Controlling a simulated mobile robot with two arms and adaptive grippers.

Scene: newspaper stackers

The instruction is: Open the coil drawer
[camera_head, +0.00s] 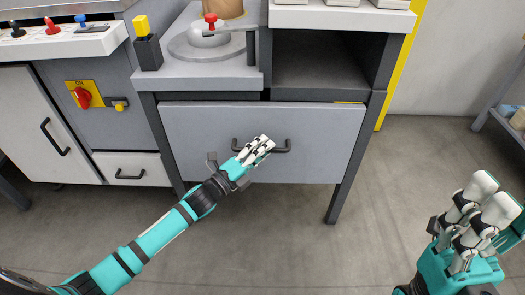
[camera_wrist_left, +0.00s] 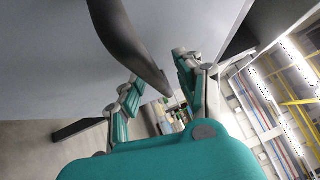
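The coil drawer (camera_head: 205,135) is the wide grey drawer front below the bench, and it looks shut. Its dark bar handle (camera_head: 283,147) sits at the middle of the front. My left gripper (camera_head: 263,144) is at the handle and covers its middle part. In the left wrist view the dark handle (camera_wrist_left: 132,42) runs down between the two fingers of my left gripper (camera_wrist_left: 158,68). These fingers stand apart, one on each side of the bar; contact is unclear. My right gripper (camera_head: 493,195) is open and empty, over the floor at the lower right.
An open dark shelf (camera_head: 318,65) is above the drawer. A grey table leg (camera_head: 338,195) stands at its right. A control cabinet (camera_head: 85,128) with a red knob (camera_head: 83,97) and a smaller white drawer (camera_head: 130,168) are at the left. The floor (camera_head: 285,240) in front is clear.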

